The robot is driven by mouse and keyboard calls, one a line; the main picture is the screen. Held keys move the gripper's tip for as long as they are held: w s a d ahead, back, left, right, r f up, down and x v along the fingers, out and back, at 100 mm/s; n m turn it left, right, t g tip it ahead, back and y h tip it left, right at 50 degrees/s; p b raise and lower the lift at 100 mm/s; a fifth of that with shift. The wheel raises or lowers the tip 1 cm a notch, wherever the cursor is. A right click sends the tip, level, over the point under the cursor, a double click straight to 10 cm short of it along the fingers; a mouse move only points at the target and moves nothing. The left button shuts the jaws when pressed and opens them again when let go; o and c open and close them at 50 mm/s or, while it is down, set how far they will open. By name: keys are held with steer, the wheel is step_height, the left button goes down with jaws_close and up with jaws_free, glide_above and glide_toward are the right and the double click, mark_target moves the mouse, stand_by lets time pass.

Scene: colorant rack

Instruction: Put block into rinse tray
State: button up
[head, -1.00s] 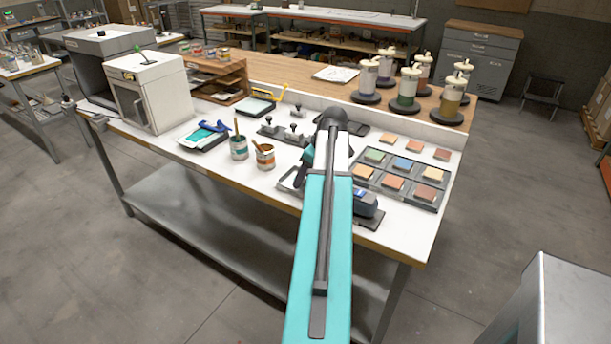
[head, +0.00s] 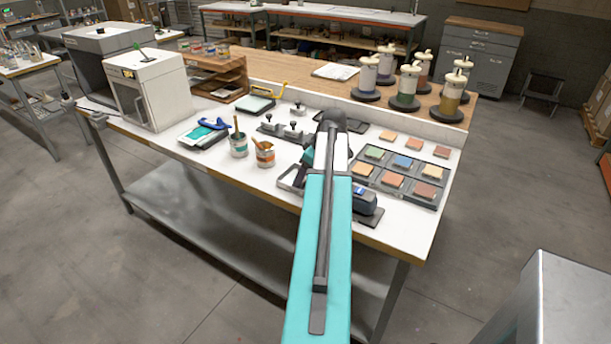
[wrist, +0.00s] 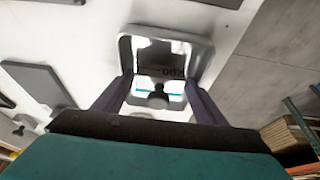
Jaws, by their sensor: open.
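The rinse tray (wrist: 203,62) is a shallow grey-rimmed tray in the wrist view. In the head view its pale edge (head: 287,180) shows left of my arm, the rest hidden. A metallic block (wrist: 172,101) with a dark knob and a teal stripe lies between my fingers in the wrist view, at the tray's near end. It appears within the tray's outline; whether it rests on the tray floor is unclear. My gripper (wrist: 158,82) is open, its dark fingers apart on either side of the block. In the head view my arm mostly hides the gripper.
Other knobbed metal blocks (head: 293,132) stand left of my arm. A dark panel rack (head: 425,197) with coloured tiles and a dark blue device (head: 366,200) lie to the right. The table's front-left stretch is clear.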

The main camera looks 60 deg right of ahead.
steer(key=shift+r, duration=0.2)
steer(key=b+v, duration=0.2)
steer(key=v, duration=1)
steer(key=shift+r, duration=0.15)
stand_by(0.8)
